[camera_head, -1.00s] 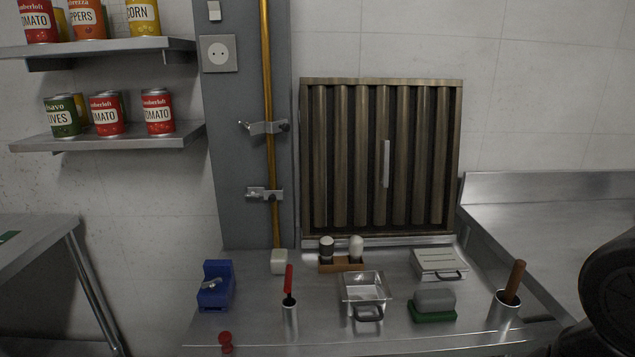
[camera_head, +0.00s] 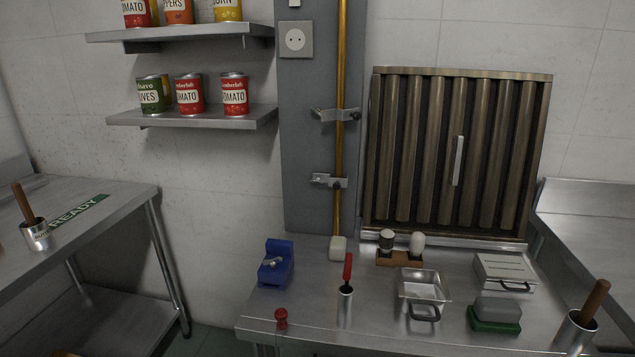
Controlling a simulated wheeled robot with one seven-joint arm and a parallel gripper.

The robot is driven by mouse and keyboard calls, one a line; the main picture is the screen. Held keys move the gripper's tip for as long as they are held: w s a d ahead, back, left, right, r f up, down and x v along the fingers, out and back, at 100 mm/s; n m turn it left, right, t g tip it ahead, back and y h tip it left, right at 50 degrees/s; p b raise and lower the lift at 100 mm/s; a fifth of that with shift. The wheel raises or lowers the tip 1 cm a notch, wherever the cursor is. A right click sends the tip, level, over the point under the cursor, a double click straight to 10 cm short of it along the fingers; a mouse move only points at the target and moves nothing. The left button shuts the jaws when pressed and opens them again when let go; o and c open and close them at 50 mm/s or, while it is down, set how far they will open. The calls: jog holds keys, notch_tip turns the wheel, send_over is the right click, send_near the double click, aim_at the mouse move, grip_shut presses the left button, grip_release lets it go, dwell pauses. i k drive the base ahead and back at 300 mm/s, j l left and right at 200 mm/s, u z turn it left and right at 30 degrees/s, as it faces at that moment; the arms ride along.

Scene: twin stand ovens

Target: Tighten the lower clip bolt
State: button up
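A brass-coloured pipe (camera_head: 341,150) runs down a grey column (camera_head: 306,150) on the wall. Two metal clips hold it. The upper clip (camera_head: 335,115) sits about mid-height. The lower clip (camera_head: 328,181) is below it, with its bolt (camera_head: 339,184) a small dark shape at the clip's right end. How tight the bolt sits cannot be told. My gripper is not in view.
The table also carries a red-handled tool in a cup (camera_head: 345,292), a steel pan (camera_head: 424,285), a green-based sponge (camera_head: 495,315), a shaker rack (camera_head: 399,259) and a red knob (camera_head: 281,318). A ribbed filter panel (camera_head: 457,155) leans behind. A side table (camera_head: 110,197) stands left; floor shows between.

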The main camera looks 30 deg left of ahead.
aim_at(318, 180)
jog(key=j+z, duration=0.15)
jog(key=j, duration=0.6)
jog(key=j+z, duration=0.15)
jog(key=j, duration=0.6)
jog(key=k+j+z, duration=0.15)
jog(key=j, duration=0.55)
jog(key=j+z, duration=0.15)
jog(key=j, duration=0.6)
